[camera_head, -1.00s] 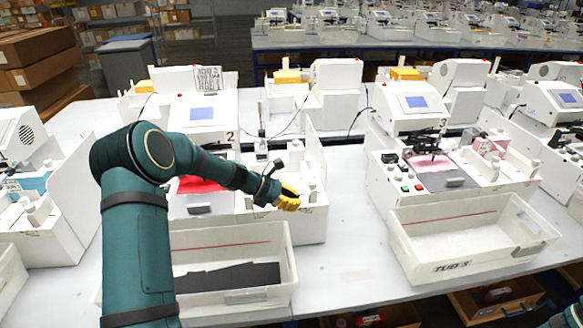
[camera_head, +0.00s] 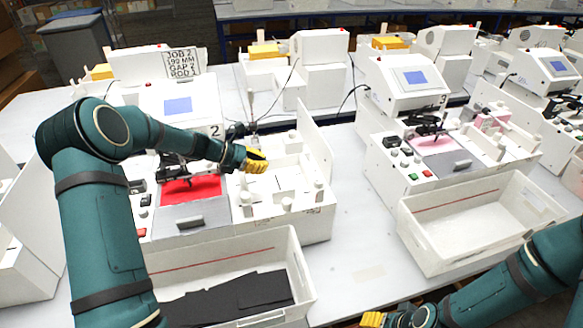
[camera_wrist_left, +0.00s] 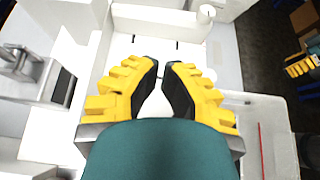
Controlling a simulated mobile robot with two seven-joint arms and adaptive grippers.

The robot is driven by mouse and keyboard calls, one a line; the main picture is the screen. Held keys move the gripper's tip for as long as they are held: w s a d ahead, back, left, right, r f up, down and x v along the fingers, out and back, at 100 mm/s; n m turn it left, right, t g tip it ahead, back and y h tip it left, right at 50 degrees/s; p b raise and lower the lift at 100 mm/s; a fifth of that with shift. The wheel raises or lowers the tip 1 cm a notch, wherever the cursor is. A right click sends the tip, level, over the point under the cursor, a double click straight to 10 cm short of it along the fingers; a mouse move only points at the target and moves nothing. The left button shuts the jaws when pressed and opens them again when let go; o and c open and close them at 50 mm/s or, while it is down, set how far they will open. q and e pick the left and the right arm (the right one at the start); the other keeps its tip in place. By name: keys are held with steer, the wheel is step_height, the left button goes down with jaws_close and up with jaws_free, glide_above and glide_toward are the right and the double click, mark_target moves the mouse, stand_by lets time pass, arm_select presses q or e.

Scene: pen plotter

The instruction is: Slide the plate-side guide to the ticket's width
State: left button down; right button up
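My left gripper (camera_head: 257,160) hangs over the white feed bed (camera_head: 290,178) of the machine marked 2. In the left wrist view its yellow fingers (camera_wrist_left: 163,66) stand open with a narrow gap, and a white surface shows between them. A white post (camera_head: 247,203) stands beside the grey-handled plate (camera_head: 190,219); it may belong to the plate-side guide. More white posts (camera_head: 287,204) stand along the bed's front. I cannot make out the ticket on the white bed. My right gripper (camera_head: 372,319) is at the bottom edge, away from the machine; its finger opening is unclear.
A white tray (camera_head: 305,275) holding dark sheets stands before machine 2. An empty tray (camera_head: 408,235) stands before the machine to the right (camera_head: 408,75). Bare table (camera_head: 355,235) lies between the trays.

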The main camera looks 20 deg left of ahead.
mark_target(306, 174)
arm_select(q)
steer(key=p+x, duration=0.1)
steer(key=x, duration=1.3)
steer(key=shift+d, duration=0.15)
